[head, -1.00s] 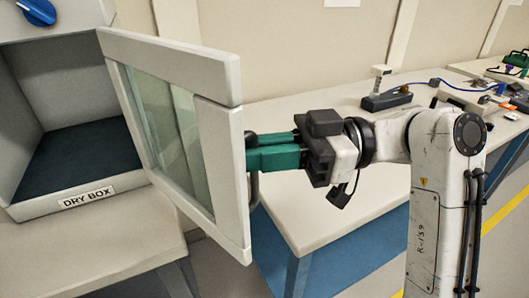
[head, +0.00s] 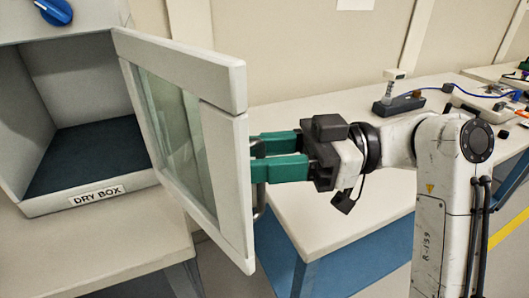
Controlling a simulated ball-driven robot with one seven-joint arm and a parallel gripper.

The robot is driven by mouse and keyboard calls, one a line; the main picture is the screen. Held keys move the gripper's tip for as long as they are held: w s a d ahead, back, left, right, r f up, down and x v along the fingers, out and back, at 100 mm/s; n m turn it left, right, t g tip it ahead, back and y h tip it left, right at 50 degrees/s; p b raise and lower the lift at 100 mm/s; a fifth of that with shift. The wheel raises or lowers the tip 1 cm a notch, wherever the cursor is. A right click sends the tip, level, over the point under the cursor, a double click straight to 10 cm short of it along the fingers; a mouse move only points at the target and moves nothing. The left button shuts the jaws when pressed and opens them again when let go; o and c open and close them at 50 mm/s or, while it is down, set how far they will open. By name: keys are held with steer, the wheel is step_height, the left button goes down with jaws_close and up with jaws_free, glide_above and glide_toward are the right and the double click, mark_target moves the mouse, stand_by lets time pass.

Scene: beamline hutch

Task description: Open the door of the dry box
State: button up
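The dry box (head: 60,203) stands at the left with its front uncovered, showing an empty dark floor inside. Its door (head: 222,180), a pale frame with a glass pane, is swung wide out toward me, hinged at the box's right side. The dark bar handle (head: 260,205) is on the door's outer face, on the right. My gripper (head: 268,156) reaches in from the right with its green fingers at the handle. The fingers are spread, with part of the handle visible between them. Whether either finger touches it, I cannot tell.
A white bench (head: 330,205) stands behind my arm and carries a small dark-based instrument (head: 398,103), a blue cable and other devices at the back right. A blue knob (head: 53,11) is above the box opening. A lighter worktop (head: 100,250) supports the box.

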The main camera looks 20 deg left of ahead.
steer(key=shift+d, duration=0.15)
stand_by(0.3)
steer(key=v, duration=1)
steer(key=shift+w+d, duration=0.3)
steer(key=shift+w, duration=0.05)
